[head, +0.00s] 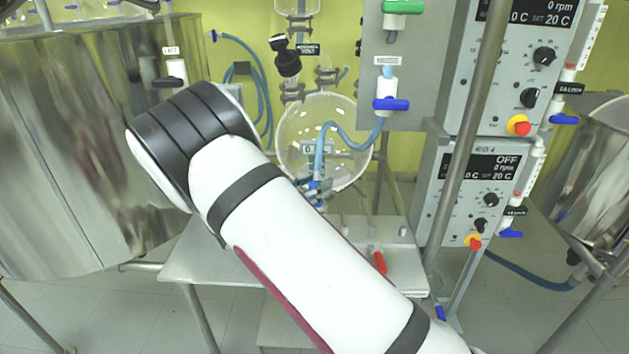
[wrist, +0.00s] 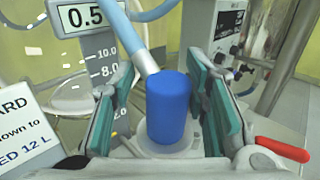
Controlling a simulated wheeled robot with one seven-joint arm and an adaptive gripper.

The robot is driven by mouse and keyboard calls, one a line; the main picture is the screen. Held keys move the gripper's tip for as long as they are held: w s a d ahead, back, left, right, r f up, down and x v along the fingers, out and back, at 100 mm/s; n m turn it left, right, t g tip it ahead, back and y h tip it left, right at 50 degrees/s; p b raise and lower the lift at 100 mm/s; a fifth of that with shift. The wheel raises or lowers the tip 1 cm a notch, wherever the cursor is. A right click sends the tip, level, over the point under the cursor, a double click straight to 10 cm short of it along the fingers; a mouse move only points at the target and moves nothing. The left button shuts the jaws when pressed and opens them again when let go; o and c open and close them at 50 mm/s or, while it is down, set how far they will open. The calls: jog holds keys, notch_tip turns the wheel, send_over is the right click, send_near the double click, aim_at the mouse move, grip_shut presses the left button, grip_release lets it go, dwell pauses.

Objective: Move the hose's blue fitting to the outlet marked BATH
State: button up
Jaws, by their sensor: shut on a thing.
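The hose's blue fitting (wrist: 169,108) stands upright between the green-padded fingers of my gripper (wrist: 165,92) in the wrist view. My gripper is shut on it. A light-blue hose (wrist: 140,45) rises from its top. In the head view my gripper (head: 318,192) is low in front of the round glass vessel (head: 350,120), partly hidden by my arm. The hose (head: 343,130) curves from there up to a white valve with a blue handle (head: 391,104) on the grey panel. I cannot read which outlet is marked BATH.
A large steel vessel (head: 70,150) fills the left. Control boxes (head: 468,190) and a metal post (head: 455,150) stand at the right. A red lever (wrist: 283,150) is close beside my gripper's right finger. A printed sign (wrist: 25,125) stands at the left in the wrist view.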

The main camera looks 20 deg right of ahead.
jog(key=shift+r, duration=0.15)
jog(key=shift+r+p, duration=0.75)
jog(key=shift+r, duration=1)
